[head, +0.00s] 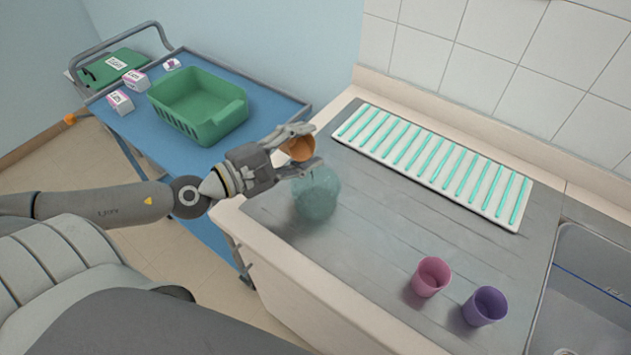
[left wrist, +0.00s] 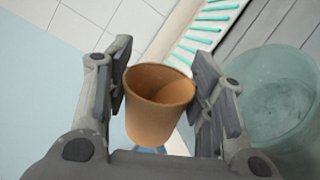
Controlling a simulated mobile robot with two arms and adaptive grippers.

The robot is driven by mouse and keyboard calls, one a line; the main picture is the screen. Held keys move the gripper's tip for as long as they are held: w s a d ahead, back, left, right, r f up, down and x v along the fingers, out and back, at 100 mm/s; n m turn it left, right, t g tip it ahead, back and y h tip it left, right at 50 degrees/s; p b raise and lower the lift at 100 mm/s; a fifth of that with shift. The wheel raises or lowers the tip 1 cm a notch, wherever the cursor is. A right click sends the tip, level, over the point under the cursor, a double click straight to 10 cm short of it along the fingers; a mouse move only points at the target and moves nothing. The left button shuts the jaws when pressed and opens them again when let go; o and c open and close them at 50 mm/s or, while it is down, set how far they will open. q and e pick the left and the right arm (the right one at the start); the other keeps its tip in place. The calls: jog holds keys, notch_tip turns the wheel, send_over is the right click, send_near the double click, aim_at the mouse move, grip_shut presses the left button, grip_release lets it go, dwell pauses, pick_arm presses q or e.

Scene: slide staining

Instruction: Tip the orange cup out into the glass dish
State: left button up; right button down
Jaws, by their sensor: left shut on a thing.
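The orange cup (head: 299,147) is held between the fingers of my left gripper (head: 303,150), above the near left end of the counter. In the left wrist view the orange cup (left wrist: 158,104) sits between the two finger pads, its mouth partly visible; its contents are not clear. The glass dish (head: 317,195) is a pale teal, see-through round vessel on the counter, just below and slightly right of the cup. It also shows at the right of the left wrist view (left wrist: 275,100). My right gripper is not in view.
A white rack with teal strips (head: 435,165) lies along the wall. A pink cup (head: 431,276) and a purple cup (head: 485,306) stand near the sink (head: 595,270). A blue cart (head: 270,97) at left carries a green basket (head: 200,107) and small boxes. The middle counter is clear.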

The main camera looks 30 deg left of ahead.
pick_arm(q)
jog(key=shift+d+f+m, duration=0.1)
jog(key=shift+f+m, duration=0.3)
jog(key=shift+f+m, duration=0.2)
jog(key=shift+m, duration=0.1)
jog(key=shift+s+d, duration=0.15)
jog(key=shift+d, duration=0.1)
jog(key=shift+s+d+m+p, duration=0.1)
jog(key=shift+d+m+p, duration=0.1)
jog(key=shift+m+p, duration=0.2)
jog(key=shift+s+d+r+m+y+p, duration=0.15)
jog(key=shift+d+m+p, duration=0.15)
jog(key=shift+m+p, duration=0.25)
jog(key=shift+s+d+f+m+y+p, duration=0.15)
jog(key=shift+d+m+p, duration=0.1)
jog(key=shift+m+p, duration=0.3)
jog(key=shift+r, duration=0.1)
